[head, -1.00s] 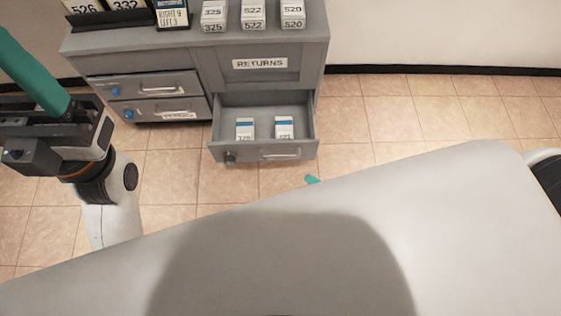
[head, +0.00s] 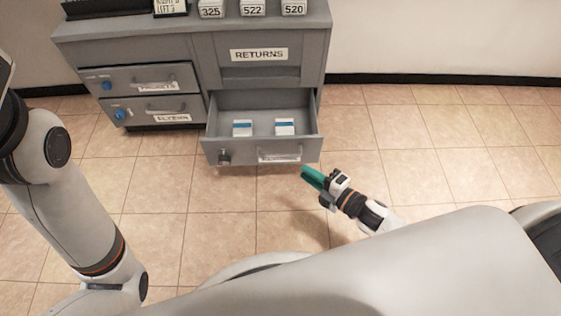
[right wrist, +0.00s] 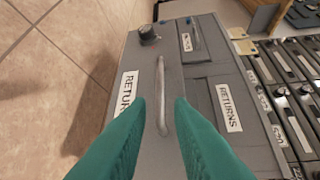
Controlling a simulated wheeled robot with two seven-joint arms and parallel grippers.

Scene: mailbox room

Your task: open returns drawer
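The returns drawer (head: 213,152) stands pulled out of the grey cabinet, below the RETURNS sign (head: 259,55). Its front has a knob (head: 224,157) and a bar handle (head: 281,155). In the right wrist view, the drawer's handle (right wrist: 163,88) lies ahead of and between my teal fingertips, with the knob (right wrist: 148,36) beyond. My right gripper (head: 308,174) is in front of the drawer's right end; the right wrist view shows its fingers (right wrist: 160,103) apart, with nothing clearly gripped. My left arm shows at the left edge of the head view, but its gripper is out of frame.
Two white boxes with blue stripes (head: 243,128) (head: 285,126) sit in the drawer. Two shut drawers with blue knobs (head: 140,78) (head: 152,109) are to its left. Numbered boxes (head: 252,9) stand on the cabinet top. The tiled floor to the right is clear.

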